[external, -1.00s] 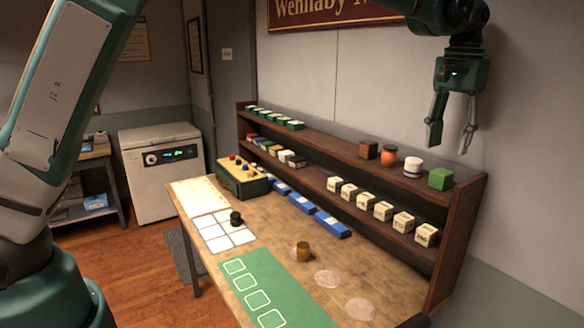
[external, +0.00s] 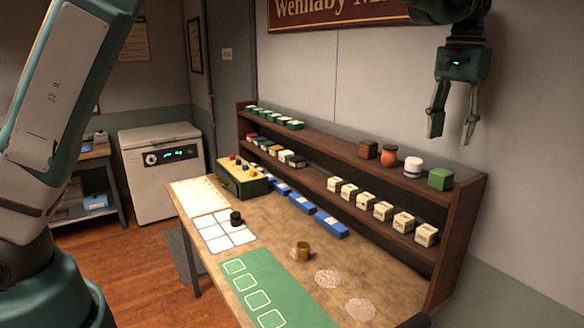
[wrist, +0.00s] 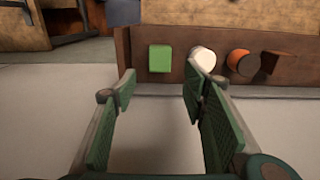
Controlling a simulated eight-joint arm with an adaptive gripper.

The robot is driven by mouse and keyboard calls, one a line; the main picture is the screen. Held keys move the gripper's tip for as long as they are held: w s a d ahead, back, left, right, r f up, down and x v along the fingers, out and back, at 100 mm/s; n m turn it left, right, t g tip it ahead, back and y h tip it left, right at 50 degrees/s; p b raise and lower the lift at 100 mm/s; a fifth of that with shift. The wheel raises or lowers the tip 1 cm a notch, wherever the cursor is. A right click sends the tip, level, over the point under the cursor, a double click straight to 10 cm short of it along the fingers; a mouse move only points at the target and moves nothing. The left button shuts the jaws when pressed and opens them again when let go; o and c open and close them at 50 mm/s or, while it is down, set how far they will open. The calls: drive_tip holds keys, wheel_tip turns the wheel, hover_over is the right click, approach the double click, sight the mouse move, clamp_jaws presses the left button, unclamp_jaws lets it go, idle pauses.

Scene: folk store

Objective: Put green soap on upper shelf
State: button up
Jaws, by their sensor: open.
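The green soap (external: 440,179) is a small green block resting on the right end of the upper shelf (external: 335,148). It also shows in the wrist view (wrist: 160,58), beyond and between my fingertips. My gripper (external: 451,139) is open and empty, pointing down and raised above the right end of the shelf. Its two green-padded fingers (wrist: 160,84) stand apart in the wrist view, with the soap outside them.
A white jar (external: 413,167), an orange round item (external: 388,159) and a brown block (external: 368,149) stand left of the soap. Several cream boxes (external: 383,211) fill the lower shelf. A green mat (external: 270,290) and a brown cup (external: 300,252) are on the table.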

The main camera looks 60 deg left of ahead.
drive_tip(key=s+a+r+t, duration=0.1)
drive_tip(key=s+a+r, duration=0.25)
drive_tip(key=s, duration=0.55)
drive_tip(key=s+a+r+t, duration=0.1)
drive_tip(key=s+a+r, duration=0.1)
drive_tip(key=s+a, duration=0.45)
drive_tip(key=s+a+r+t, duration=0.1)
drive_tip(key=s+a+r, duration=0.15)
drive_tip(key=s, duration=0.75)
drive_tip(key=s+a+f+t, duration=0.1)
drive_tip(key=s+f, duration=0.3)
drive_tip(key=s, duration=0.5)
drive_tip(key=s+a+f+t, duration=0.1)
drive_tip(key=s+a+f, duration=0.3)
drive_tip(key=s, duration=0.5)
drive_tip(key=s+a+f+t, duration=0.2)
drive_tip(key=s+f, duration=0.4)
drive_tip(key=s, duration=0.3)
drive_tip(key=shift+s+a, duration=0.15)
drive_tip(key=shift+a, duration=0.05)
